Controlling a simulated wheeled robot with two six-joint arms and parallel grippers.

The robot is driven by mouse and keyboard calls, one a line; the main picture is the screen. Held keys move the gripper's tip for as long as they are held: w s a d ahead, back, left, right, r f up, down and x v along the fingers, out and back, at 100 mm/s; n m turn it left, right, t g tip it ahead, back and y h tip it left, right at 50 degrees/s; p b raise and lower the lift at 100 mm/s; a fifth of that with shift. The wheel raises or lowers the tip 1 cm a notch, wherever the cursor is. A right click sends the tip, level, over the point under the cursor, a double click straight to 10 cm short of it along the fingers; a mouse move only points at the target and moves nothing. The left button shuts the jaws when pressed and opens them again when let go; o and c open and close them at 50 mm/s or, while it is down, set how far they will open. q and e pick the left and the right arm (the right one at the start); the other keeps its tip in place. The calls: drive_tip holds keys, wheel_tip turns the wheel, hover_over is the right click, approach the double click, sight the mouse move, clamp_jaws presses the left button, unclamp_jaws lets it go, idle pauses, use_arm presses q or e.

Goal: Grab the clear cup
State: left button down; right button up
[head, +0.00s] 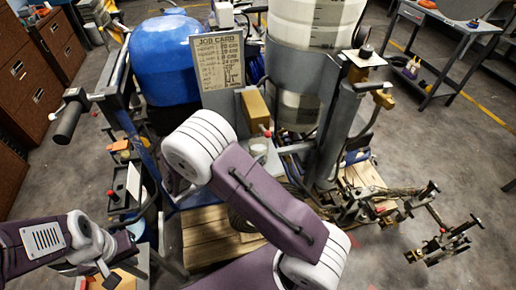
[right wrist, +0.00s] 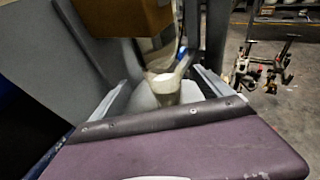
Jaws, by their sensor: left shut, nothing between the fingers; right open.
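The clear cup (right wrist: 166,90) is a small, pale, see-through cup standing upright in the right wrist view. It also shows small in the head view (head: 259,150), below a tan block with a red knob. My right gripper (right wrist: 163,92) is open, with one finger on each side of the cup in the picture. I cannot tell whether either finger touches it. In the head view my own arm hides most of the right gripper. My left gripper (head: 106,274) is at the lower left, shut and empty, well away from the cup.
A tan block (head: 255,110) sits just above the cup. A job card (head: 217,62), a blue tank (head: 165,60) and a tall pale tank (head: 305,70) stand behind. A grey workbench (head: 440,40) is at the far right.

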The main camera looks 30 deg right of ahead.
sight(265, 140)
drive_tip(key=x, duration=0.2)
drive_tip(key=shift+s+d, duration=0.1)
drive_tip(key=shift+d, duration=0.2)
drive_tip(key=shift+d+f, duration=0.1)
drive_tip(key=shift+d, duration=0.35)
drive_tip(key=shift+w+d+f, duration=0.1)
drive_tip(key=shift+w+d, duration=0.1)
drive_tip(key=shift+w, duration=0.1)
drive_tip(key=shift+w+d+f, duration=0.1)
drive_tip(key=shift+d+f, duration=0.05)
drive_tip(key=shift+d, duration=0.15)
use_arm(q)
drive_tip(key=shift+w+d+r, duration=0.1)
drive_tip(key=shift+d+r, duration=0.25)
drive_tip(key=shift+d, duration=0.1)
use_arm(e)
drive_tip(key=shift+x, duration=2.7)
drive_tip(key=shift+a+f, duration=0.1)
clamp_jaws()
use_arm(q)
drive_tip(key=shift+p, duration=0.35)
